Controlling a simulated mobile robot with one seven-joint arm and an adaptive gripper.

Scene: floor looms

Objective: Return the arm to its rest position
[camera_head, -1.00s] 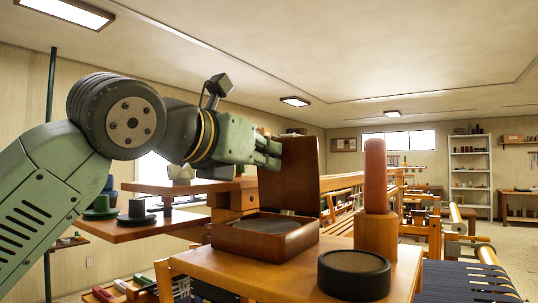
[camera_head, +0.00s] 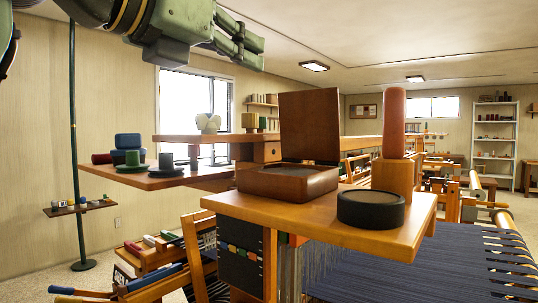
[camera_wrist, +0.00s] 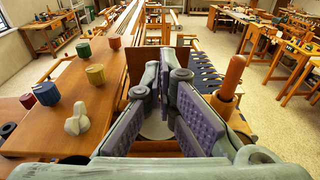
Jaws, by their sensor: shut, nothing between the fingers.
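My gripper (camera_head: 250,46) is at the top of the head view, shut and empty. It is up in the air, above and left of an open wooden box (camera_head: 288,183). The box's lid (camera_head: 310,126) stands upright, apart from the gripper. In the wrist view my gripper's purple-padded fingers (camera_wrist: 168,80) fill the middle and hide much of what lies below. The rest of my arm is mostly outside the head view, at the upper left.
The box shares a wooden bench top (camera_head: 390,238) with a round black dish (camera_head: 370,209) and a red-brown peg (camera_head: 394,122) in a wooden holder. A shelf (camera_head: 150,179) on the left bears several spools. A green pole (camera_head: 76,150) stands farther left. Looms fill the right.

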